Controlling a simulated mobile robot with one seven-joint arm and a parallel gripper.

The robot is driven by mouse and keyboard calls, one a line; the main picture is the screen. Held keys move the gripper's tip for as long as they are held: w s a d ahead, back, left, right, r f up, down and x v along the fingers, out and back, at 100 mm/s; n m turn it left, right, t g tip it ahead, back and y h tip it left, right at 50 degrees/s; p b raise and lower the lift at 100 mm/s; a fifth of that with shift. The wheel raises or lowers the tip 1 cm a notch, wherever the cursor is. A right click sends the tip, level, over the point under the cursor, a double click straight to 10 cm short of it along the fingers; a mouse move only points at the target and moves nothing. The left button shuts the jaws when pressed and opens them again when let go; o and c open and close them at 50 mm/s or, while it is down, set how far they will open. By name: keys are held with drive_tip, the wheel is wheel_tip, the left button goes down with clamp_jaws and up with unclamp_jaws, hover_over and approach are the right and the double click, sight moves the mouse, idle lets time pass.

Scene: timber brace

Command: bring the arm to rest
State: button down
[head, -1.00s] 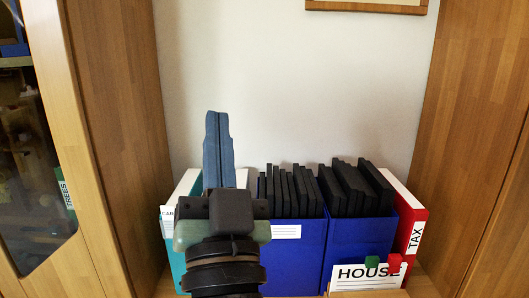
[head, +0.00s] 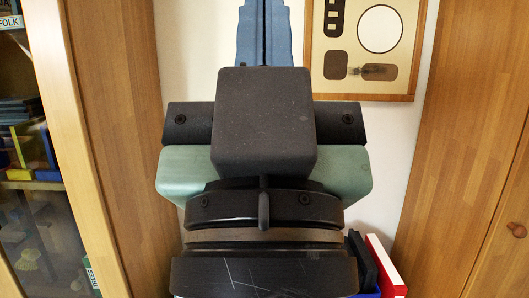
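My gripper (head: 264,25) is raised in the middle of the head view and large in the picture. Its two blue fingers point up and lie side by side with only a thin dark line between them. It looks shut, and nothing shows between the fingers. The fingertips run out of the top of the picture.
A wooden cabinet with a glass door (head: 25,170) stands at the left, and a wooden panel (head: 475,120) at the right. A framed picture (head: 405,80) hangs on the white wall behind. A red binder (head: 385,265) shows low down; my arm hides most of the shelf row.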

wheel_tip(320, 180, up, 15)
drive_tip(key=p, duration=1.3)
drive_tip(key=shift+r, duration=0.2)
